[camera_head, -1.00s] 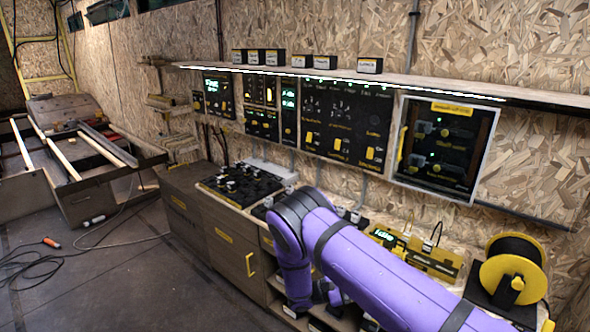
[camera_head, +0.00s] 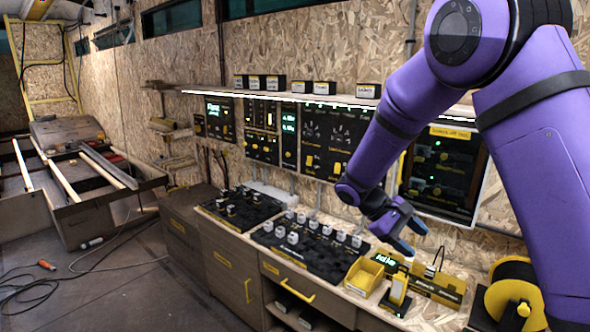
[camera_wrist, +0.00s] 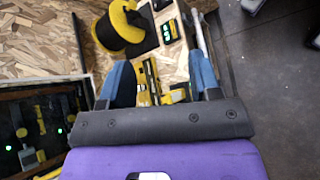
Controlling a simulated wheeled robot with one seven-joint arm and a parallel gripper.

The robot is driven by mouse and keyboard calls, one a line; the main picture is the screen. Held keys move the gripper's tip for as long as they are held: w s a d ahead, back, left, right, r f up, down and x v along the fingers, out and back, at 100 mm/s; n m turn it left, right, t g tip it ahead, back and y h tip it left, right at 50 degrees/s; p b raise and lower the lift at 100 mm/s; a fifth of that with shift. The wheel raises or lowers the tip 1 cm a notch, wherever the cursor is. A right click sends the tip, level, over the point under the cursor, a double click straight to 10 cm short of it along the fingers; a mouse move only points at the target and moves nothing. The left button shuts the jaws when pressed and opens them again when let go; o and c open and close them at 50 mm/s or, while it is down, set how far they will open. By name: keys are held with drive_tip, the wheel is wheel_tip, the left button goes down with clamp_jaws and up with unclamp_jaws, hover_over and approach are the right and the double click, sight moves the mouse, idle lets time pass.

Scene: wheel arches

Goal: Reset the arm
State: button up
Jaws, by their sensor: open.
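My gripper (camera_head: 403,238) hangs at the end of my raised purple arm, above the right part of the workbench. In the wrist view its two blue fingers (camera_wrist: 160,85) stand wide apart with nothing held between them. Below and between the fingers lie the yellow fixture (camera_wrist: 150,82) and the bench top. In the head view the gripper is above a yellow bin (camera_head: 364,276) and a small display (camera_head: 387,263), apart from both. My arm hides part of the wall panels.
A yellow cable spool (camera_head: 515,300) stands at the bench's right end. Black trays (camera_head: 310,245) with several small blocks lie left of the gripper. A lit shelf (camera_head: 290,97) runs above wall panels. Cables (camera_head: 35,290) lie on the floor at left.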

drive_tip(key=s+d+r+m+t+y, duration=0.1)
drive_tip(key=s+r+m+t+y, duration=0.1)
drive_tip(key=s+r, duration=0.4)
drive_tip(key=s+d+r+m+t+y, duration=0.1)
drive_tip(key=s+r+t+y, duration=0.3)
drive_tip(key=s, duration=0.8)
drive_tip(key=s+d+r+m+t+y, duration=0.1)
drive_tip(key=s+r+m+t+y, duration=0.2)
drive_tip(key=s+r, duration=0.5)
drive_tip(key=shift+s+d+r+t+y, duration=0.3)
drive_tip(key=shift+s+r+t+y, duration=0.1)
drive_tip(key=shift+s, duration=0.35)
drive_tip(key=shift+w+f, duration=0.1)
drive_tip(key=shift+w, duration=0.05)
